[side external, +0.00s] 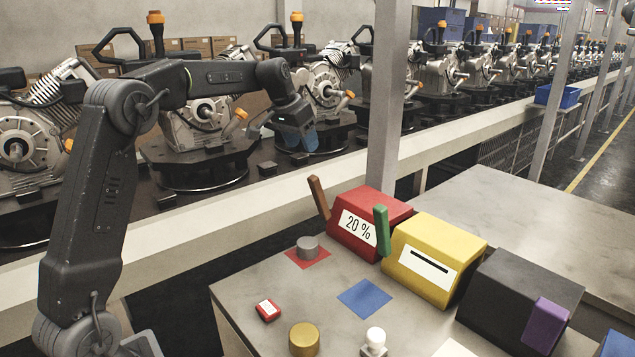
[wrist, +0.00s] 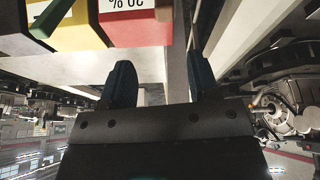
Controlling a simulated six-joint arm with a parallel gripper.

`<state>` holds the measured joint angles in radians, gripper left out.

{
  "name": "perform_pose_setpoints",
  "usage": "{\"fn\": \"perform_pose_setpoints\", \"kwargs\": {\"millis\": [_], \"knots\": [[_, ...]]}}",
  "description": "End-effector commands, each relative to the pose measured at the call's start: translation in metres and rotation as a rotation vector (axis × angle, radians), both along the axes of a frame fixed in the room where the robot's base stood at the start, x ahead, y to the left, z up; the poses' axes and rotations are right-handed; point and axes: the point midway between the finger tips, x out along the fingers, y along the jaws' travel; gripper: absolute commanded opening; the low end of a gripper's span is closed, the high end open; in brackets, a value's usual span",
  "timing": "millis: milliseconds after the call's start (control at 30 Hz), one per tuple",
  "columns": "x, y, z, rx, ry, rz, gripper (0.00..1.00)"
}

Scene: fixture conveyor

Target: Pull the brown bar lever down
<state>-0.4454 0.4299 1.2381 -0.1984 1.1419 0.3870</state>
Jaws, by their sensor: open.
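The brown bar lever (side external: 319,198) stands up from the left side of a red box (side external: 372,208) with a "20 %" label, tilted a little to the left. Part of the brown lever (wrist: 163,11) also shows at the top of the wrist view, beside the red box (wrist: 137,32). My gripper (side external: 283,138) is open and empty in the side view, up and left of the lever, over the conveyor side and apart from the lever. In the wrist view its two dark fingers (wrist: 161,82) are spread with nothing between them.
A green lever (side external: 382,230) stands between the red box and a yellow box (side external: 436,258). A black box (side external: 510,303) has a purple lever (side external: 546,325). A grey post (side external: 388,110) rises behind the red box. Engines (side external: 205,125) line the conveyor. A grey knob (side external: 307,247) sits in front.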

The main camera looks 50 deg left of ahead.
Motion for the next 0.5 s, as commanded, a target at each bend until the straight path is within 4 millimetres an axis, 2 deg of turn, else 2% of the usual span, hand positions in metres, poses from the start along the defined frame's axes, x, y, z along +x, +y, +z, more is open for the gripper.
{"fn": "perform_pose_setpoints", "kwargs": {"millis": [100, 267, 500], "knots": [[0.002, 0.004, -0.004, 0.052, -0.009, -0.080, 0.55], [0.007, 0.005, -0.015, 0.065, -0.010, -0.102, 0.55], [0.023, 0.004, -0.057, 0.061, -0.007, -0.100, 0.55]]}}
